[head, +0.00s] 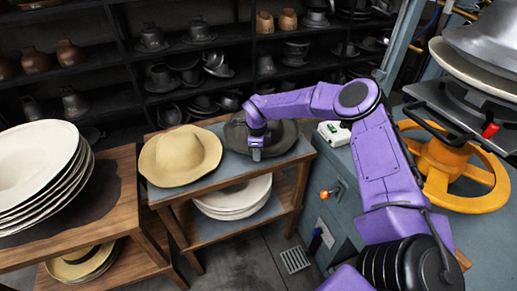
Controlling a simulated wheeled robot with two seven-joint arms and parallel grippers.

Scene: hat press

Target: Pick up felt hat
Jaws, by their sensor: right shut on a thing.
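A tan felt hat (180,155) with a wide brim lies on the left part of the wooden table with a grey-blue top. A dark grey felt hat (284,138) lies on the same table, to the right of the tan one. My right arm is purple and comes in from the right. My right gripper (256,154) points down at the near left part of the dark hat and is shut on it; the exact grip is small and partly hidden. The dark hat's crown is partly behind my arm. My left gripper is not in view.
Stacked cream hats (38,170) stand on a wooden table at left. White hats (235,197) lie on the lower shelf. A press with a yellow handwheel (455,172) stands at right, by a grey-blue cabinet (338,205). Dark shelves of hats fill the back.

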